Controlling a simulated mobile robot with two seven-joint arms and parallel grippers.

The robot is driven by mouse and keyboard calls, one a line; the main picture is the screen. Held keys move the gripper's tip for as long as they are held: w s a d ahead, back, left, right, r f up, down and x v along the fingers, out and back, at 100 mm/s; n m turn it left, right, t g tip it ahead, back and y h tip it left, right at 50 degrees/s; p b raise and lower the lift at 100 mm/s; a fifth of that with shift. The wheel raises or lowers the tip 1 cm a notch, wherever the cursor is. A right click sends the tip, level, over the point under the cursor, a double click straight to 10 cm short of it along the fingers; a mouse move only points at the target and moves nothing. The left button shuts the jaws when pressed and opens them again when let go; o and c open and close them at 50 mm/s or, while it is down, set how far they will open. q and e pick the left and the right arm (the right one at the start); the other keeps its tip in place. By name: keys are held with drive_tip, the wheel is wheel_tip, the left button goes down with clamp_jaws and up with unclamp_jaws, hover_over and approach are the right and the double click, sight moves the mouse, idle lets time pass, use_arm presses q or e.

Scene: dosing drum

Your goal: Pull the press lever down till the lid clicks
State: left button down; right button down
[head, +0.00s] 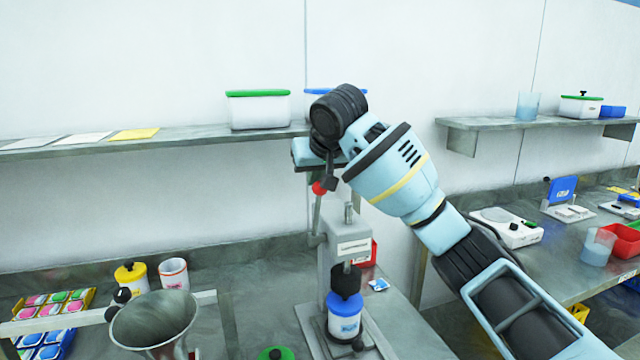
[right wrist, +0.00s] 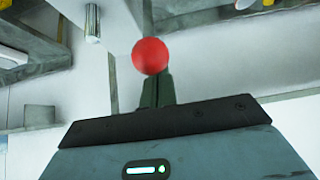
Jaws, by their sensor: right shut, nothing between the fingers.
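The press (head: 352,245) stands on the bench in the middle of the head view. Its lever (head: 316,215) stands up, close to upright, on the left side, with a red knob (head: 319,188) at its top. A white jar with a blue lid (head: 344,315) stands upright under the press head. My right gripper (head: 331,183) is shut and empty, right at the knob. In the right wrist view the red knob (right wrist: 150,56) covers the tips of the shut fingers (right wrist: 157,92); whether they touch is unclear. My left gripper is out of view.
A metal funnel (head: 155,322) stands left of the press, near a yellow pot (head: 131,277) and a white cup (head: 174,273). A wall shelf (head: 200,136) with a green-lidded box (head: 258,108) runs behind. A red bin (head: 366,253) sits behind the press.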

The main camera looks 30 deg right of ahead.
drive_tip(key=shift+s+a+r, duration=0.15)
drive_tip(key=shift+s+r, duration=0.5)
drive_tip(key=shift+r, duration=0.95)
drive_tip(key=shift+s+a+r, duration=0.2)
drive_tip(key=shift+s+r, duration=0.4)
drive_tip(key=shift+r, duration=0.95)
drive_tip(key=shift+s+a+r, duration=0.15)
drive_tip(key=shift+s+r, duration=0.5)
drive_tip(key=shift+r, duration=0.95)
